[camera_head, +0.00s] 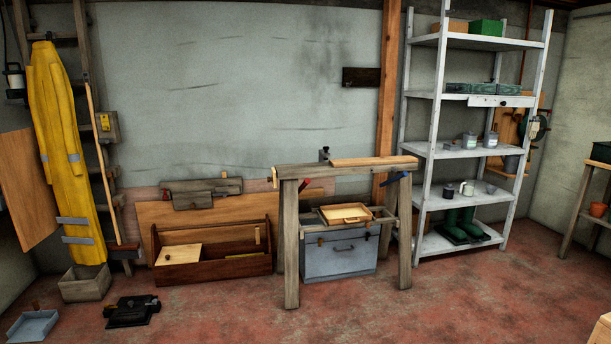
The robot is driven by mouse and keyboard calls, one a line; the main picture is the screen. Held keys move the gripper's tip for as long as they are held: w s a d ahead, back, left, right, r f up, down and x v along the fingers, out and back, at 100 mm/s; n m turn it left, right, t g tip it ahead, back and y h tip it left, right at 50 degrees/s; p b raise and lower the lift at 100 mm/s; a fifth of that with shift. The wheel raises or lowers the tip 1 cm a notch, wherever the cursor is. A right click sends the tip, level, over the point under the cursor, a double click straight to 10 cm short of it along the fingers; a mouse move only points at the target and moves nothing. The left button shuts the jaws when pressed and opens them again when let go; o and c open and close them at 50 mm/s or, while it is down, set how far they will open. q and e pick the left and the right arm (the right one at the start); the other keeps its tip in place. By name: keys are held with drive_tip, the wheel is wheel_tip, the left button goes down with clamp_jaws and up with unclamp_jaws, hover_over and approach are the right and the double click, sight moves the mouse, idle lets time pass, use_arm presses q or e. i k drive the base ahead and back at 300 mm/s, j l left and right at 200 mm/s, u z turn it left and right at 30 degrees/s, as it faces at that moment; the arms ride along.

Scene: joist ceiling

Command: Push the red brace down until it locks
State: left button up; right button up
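A small red piece (304,186), which looks like the red brace, shows just under the top beam of a wooden sawhorse (292,245), beside its left leg. It is small and tilted, and I cannot tell whether it is locked. Neither of my grippers is in view, and nothing of mine touches the sawhorse.
A grey-blue chest (340,262) stands under the sawhorse, with a shallow wooden tray (346,213) above it. A wooden toolbox (212,272) is on the left. A white shelf unit (436,110) stands on the right. The red floor in front (400,318) is clear.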

sight(307, 181)
drive_tip(key=i+j, duration=0.15)
drive_tip(key=i, duration=0.3)
drive_tip(key=i+j, duration=0.15)
drive_tip(key=i, duration=0.35)
